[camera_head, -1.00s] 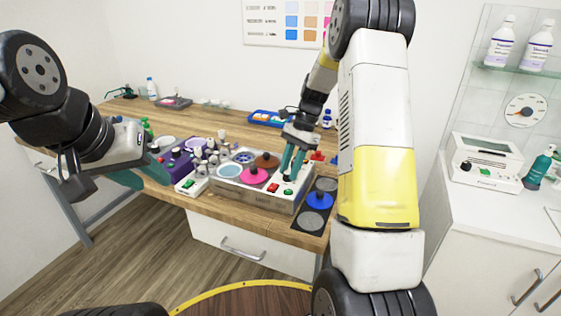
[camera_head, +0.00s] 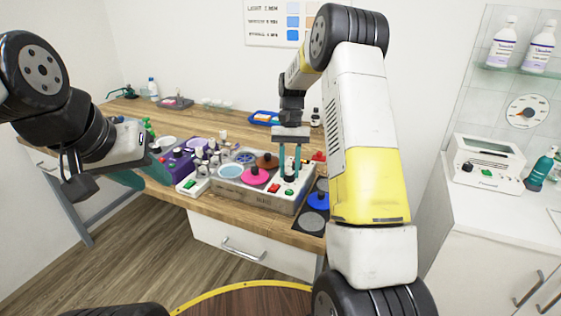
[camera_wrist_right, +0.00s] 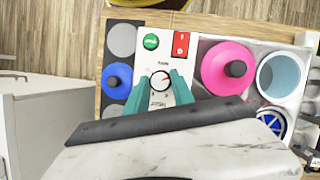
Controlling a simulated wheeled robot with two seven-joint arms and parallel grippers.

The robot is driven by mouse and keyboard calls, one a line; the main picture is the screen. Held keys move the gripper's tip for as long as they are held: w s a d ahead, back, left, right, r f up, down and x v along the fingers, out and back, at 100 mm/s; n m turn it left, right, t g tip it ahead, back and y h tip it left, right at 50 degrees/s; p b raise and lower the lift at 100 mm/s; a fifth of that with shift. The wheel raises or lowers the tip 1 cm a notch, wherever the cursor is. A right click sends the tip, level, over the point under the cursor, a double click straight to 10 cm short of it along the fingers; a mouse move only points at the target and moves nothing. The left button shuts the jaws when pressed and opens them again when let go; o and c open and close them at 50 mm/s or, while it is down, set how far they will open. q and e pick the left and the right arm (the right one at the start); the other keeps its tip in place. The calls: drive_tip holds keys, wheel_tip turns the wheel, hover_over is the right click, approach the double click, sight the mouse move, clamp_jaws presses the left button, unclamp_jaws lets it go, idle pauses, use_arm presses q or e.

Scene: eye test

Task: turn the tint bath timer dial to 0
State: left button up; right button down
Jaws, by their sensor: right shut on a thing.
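The tint bath (camera_head: 255,195) is a grey box on the wooden bench, with lidded pots and a white control panel (camera_wrist_right: 150,20) at its right end. The timer dial (camera_wrist_right: 160,82) is a small round white dial with a dark rim and a red mark; its exact reading is too small to tell. My right gripper (camera_head: 289,178) points down over the panel; its teal fingers (camera_wrist_right: 162,92) stand on either side of the dial, shut on it. My left gripper (camera_head: 124,179) is at the left, by the bench edge, with its fingertips partly hidden.
A green button (camera_wrist_right: 151,41) and a red switch (camera_wrist_right: 181,43) are beside the dial. The pink lid (camera_wrist_right: 229,68) and blue lid (camera_wrist_right: 117,80) lie on either side of the panel. A white device (camera_head: 486,163) stands on the right counter.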

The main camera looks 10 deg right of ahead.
drive_tip(key=shift+n, duration=0.4)
drive_tip(key=c, duration=1.1)
unclamp_jaws()
drive_tip(key=v, duration=0.7)
drive_tip(key=shift+w+r, duration=0.25)
drive_tip(key=shift+r, duration=0.15)
drive_tip(key=shift+a, duration=0.1)
